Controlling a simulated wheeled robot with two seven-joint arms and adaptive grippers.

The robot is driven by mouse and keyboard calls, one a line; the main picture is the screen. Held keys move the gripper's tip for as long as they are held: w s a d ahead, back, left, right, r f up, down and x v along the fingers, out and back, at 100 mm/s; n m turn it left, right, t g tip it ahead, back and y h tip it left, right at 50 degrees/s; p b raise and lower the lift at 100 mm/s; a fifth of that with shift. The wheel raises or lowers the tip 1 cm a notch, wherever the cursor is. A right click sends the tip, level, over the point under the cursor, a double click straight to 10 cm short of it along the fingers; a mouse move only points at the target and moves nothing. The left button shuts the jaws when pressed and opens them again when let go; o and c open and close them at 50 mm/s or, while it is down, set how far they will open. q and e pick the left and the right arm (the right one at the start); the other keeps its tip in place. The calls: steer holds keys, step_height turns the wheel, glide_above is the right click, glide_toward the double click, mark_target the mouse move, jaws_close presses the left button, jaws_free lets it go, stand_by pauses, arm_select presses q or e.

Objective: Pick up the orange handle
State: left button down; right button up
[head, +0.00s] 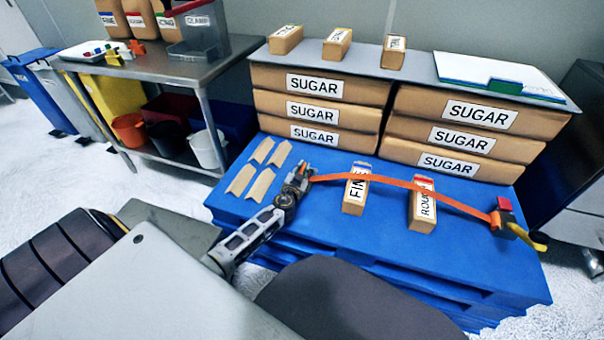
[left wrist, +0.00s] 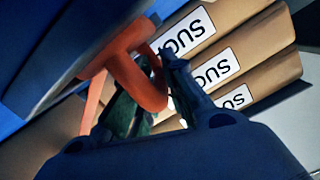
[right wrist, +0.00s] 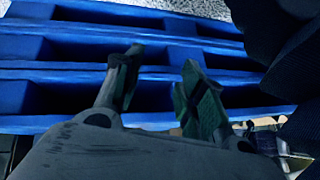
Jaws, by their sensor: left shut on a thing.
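The orange handle is a long, thin orange band (head: 390,181) in the head view. It runs from my left gripper (head: 302,177) rightward over the FINE package and the ROUGH package to a red, green and yellow end piece (head: 506,214). In the left wrist view my left gripper (left wrist: 165,95) is shut on a thick orange bar (left wrist: 126,68), part of the orange handle. My right gripper (right wrist: 160,62) is open and empty in the right wrist view, facing the side of the blue pallet.
The FINE package (head: 356,194) and the ROUGH package (head: 421,208) stand on the blue pallet (head: 300,222). Several tan scoop-like pieces (head: 261,185) lie left of my left gripper. Stacked sugar bags (head: 320,85) fill the back. A metal table (head: 160,66) stands at the left.

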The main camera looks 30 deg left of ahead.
mark_target(302, 168)
arm_select(q)
steer(key=shift+r, duration=0.2)
arm_select(e)
steer(key=shift+s, duration=0.1)
arm_select(q)
steer(key=shift+r, duration=0.2)
steer(key=shift+r+p, duration=0.25)
steer(key=shift+p, duration=0.15)
step_height(302, 168, up, 7)
steer(key=p, duration=0.4)
steer(key=shift+r+p, duration=0.45)
steer(key=shift+r, duration=0.4)
arm_select(e)
steer(key=d+r+n+g+h, duration=0.1)
steer(key=d+r+g, duration=0.1)
steer(key=r, duration=0.9)
steer(key=shift+s+d+r+h, duration=0.4)
steer(key=shift+s+d, duration=0.05)
steer(key=shift+d, duration=0.05)
arm_select(q)
steer(key=shift+d, duration=0.1)
